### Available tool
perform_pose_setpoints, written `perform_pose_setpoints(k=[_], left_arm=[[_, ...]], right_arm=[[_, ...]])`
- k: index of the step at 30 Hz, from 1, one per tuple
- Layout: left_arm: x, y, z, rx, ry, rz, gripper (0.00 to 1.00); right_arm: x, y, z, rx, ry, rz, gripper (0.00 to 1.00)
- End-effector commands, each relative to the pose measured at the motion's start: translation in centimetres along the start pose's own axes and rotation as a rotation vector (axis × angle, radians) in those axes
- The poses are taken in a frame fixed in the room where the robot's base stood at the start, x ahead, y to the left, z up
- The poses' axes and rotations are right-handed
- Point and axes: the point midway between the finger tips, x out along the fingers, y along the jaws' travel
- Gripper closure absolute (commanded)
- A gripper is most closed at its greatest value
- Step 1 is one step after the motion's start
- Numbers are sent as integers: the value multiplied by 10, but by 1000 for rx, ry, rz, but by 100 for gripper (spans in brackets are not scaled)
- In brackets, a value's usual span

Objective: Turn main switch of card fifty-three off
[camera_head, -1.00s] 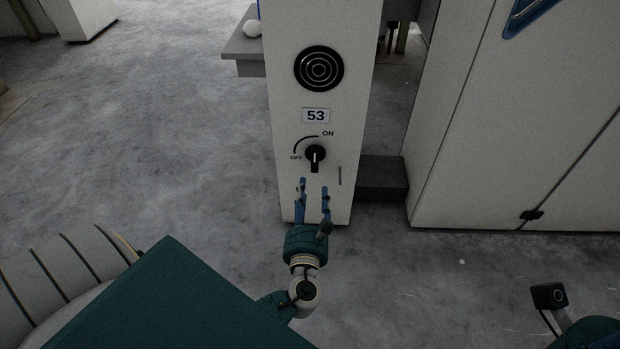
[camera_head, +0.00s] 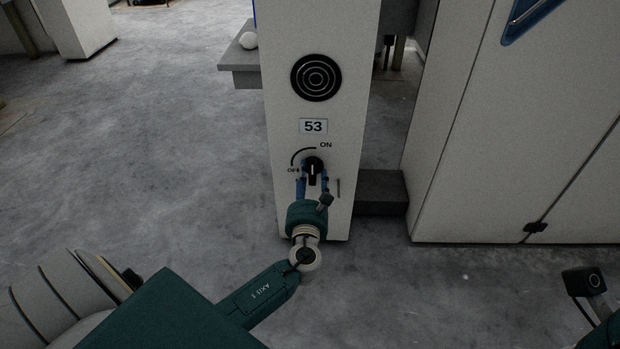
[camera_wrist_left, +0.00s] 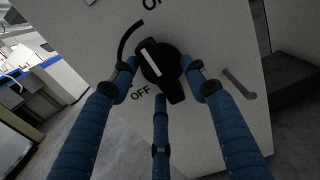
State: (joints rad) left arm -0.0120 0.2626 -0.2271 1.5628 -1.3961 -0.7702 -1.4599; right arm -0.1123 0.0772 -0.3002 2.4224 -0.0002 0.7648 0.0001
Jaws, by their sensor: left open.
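The main switch is a black rotary knob (camera_head: 313,166) on the white post under the number plate 53 (camera_head: 313,126). A curved mark runs from OFF at its left to ON above it. In the left wrist view the knob (camera_wrist_left: 160,66) has a white line that runs toward the upper end of the arc, on the ON side. My left gripper (camera_head: 313,181) is open, with blue fingers on either side of the knob's lower part. In the wrist view its fingertips surround the knob; I cannot tell whether they touch it. My right gripper is not in view.
A round black grille (camera_head: 316,77) is above the plate. A thin handle-like bar (camera_wrist_left: 239,84) sticks out right of the knob. A large white cabinet (camera_head: 515,150) stands to the right and a dark low block (camera_head: 381,192) lies between. The floor at left is open.

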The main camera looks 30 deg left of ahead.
Motion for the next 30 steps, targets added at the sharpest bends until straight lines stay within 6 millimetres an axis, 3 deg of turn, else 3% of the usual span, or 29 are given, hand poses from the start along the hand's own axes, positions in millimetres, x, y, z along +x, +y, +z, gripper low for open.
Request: perform_pose_setpoints(k=[3, 9, 20, 30], left_arm=[[0, 0, 0, 0, 0, 0, 58], [0, 0, 0, 0, 0, 0, 98], [0, 0, -1, -43, 0, 0, 100], [-1, -2, -3, -273, -1, 1, 100]], right_arm=[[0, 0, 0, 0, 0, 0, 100], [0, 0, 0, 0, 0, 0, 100], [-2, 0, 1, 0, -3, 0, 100], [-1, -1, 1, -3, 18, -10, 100]])
